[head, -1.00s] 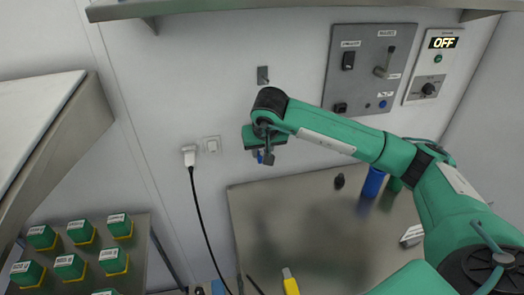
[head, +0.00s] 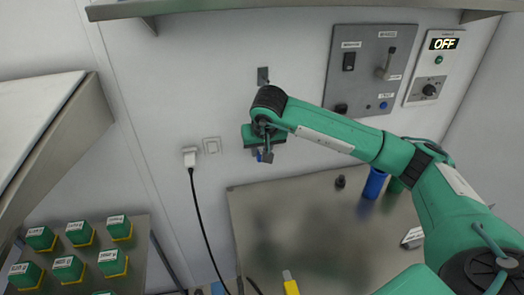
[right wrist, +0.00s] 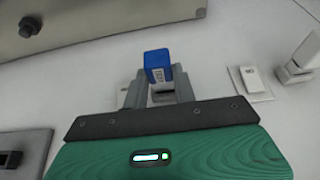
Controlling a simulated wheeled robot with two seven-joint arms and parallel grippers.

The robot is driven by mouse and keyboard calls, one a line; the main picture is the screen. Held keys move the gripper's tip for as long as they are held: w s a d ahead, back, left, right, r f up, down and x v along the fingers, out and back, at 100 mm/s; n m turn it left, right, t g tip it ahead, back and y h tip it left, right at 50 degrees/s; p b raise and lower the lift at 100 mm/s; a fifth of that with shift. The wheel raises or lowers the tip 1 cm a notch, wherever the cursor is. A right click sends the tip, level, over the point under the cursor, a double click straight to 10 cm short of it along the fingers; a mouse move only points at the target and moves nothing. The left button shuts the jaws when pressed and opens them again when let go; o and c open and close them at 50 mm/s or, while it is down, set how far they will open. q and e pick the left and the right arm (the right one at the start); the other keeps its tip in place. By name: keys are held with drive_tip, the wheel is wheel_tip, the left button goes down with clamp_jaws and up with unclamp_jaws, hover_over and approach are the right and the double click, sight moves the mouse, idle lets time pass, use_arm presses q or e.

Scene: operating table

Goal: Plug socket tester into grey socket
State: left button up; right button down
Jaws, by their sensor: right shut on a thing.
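My right gripper (head: 265,157) is in front of the white wall, above the back edge of the steel table. In the right wrist view its fingers (right wrist: 158,88) are shut on a small blue block with a pale label, which I take for the socket tester (right wrist: 158,64). In the head view the tester is mostly hidden by the gripper. My left gripper is not in view.
A white wall plate (head: 212,145) and a white plug with a black cable (head: 190,157) are left of the gripper. A grey control panel (head: 368,75) is at upper right. The steel table (head: 290,225) below holds a blue cylinder (head: 374,183) and a dark knob-like object (head: 340,182).

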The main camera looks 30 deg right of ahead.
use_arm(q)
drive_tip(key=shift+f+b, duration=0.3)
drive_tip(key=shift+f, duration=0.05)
use_arm(e)
drive_tip(key=shift+w+d, duration=0.2)
drive_tip(key=shift+w, duration=0.6)
drive_tip(key=shift+w, duration=0.1)
drive_tip(key=c, duration=1.1)
unclamp_jaws()
drive_tip(key=shift+o, duration=0.2)
drive_tip(key=b+v, duration=0.1)
drive_tip(key=v, duration=0.3)
drive_tip(key=shift+r, duration=0.35)
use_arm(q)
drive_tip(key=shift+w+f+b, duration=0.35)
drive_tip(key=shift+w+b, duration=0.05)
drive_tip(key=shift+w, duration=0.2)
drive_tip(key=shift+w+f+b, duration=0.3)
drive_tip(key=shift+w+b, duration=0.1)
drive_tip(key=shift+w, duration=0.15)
use_arm(e)
drive_tip(key=d+v, duration=0.1)
drive_tip(key=v, duration=0.8)
drive_tip(key=shift+s+a, duration=0.2)
drive_tip(key=shift+a, duration=0.3)
